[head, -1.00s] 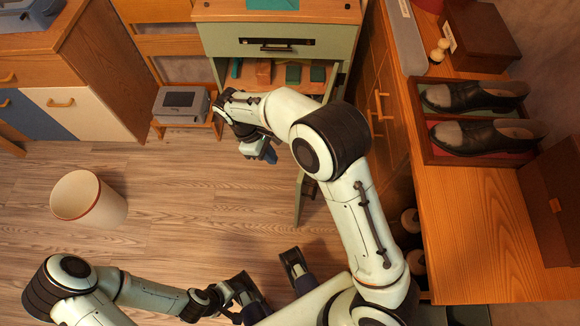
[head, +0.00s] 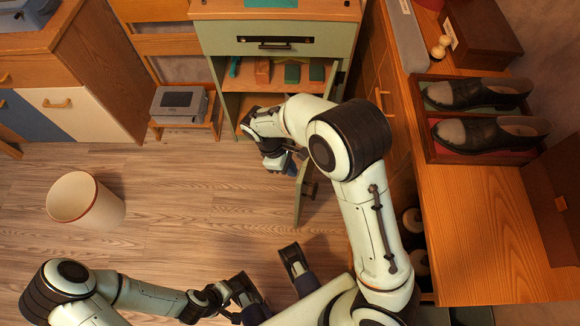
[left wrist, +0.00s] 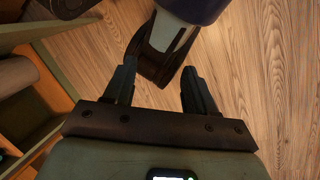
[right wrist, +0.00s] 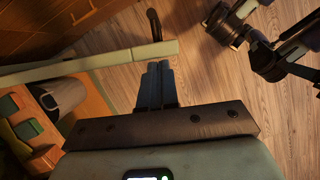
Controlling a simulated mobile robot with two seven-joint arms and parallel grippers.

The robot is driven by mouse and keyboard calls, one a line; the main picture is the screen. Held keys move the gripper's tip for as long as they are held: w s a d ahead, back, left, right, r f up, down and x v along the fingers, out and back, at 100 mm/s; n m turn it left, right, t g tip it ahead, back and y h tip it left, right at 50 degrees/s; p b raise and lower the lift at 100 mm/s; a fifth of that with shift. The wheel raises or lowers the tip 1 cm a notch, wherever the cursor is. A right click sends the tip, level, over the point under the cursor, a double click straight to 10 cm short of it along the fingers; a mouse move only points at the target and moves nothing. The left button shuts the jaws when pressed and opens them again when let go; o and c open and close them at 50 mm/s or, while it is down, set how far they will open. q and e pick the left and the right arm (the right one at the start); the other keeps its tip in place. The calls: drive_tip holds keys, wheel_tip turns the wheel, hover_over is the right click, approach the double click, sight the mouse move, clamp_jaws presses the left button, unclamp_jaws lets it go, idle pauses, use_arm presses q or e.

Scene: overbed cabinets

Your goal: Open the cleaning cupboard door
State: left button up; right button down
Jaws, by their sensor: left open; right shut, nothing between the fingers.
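The green cupboard (head: 341,50) stands at the back, with its door (head: 299,205) swung well out from the right side. The door's dark handle (head: 310,188) is on its right, outer face. In the right wrist view the door (right wrist: 95,64) appears as a pale strip, its handle (right wrist: 153,25) beyond it. My right gripper (right wrist: 157,66) is shut and empty on the inner side, close to the door's free end; I cannot tell whether it touches. In the head view it (head: 288,166) is left of the door. My left gripper (left wrist: 157,70) is open and empty, low over the floor.
Several small boxes (head: 262,72) stand on the cupboard's shelf under a drawer (head: 276,42). A wooden counter (head: 480,220) with a shoe tray (head: 432,150) runs along the right. A bin (head: 85,201) stands on the left floor; the floor (head: 170,190) between is clear.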

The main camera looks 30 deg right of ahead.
drive_tip(key=n+p, duration=0.2)
hover_over(315, 185)
drive_tip(key=shift+r, duration=0.15)
use_arm(q)
drive_tip(key=shift+s+d+r+g, duration=0.1)
drive_tip(key=shift+s+r+g, duration=0.05)
drive_tip(key=shift+s+r, duration=0.35)
drive_tip(key=shift+s+d+r+g, duration=0.15)
drive_tip(key=shift+s+r, duration=0.15)
drive_tip(key=shift+r, duration=0.3)
use_arm(e)
drive_tip(key=s+d+n, duration=0.1)
drive_tip(key=s+d, duration=0.6)
drive_tip(key=d, duration=0.2)
drive_tip(key=shift+t+h, duration=0.4)
use_arm(q)
drive_tip(key=shift+a, duration=0.1)
use_arm(e)
drive_tip(key=shift+w, duration=0.1)
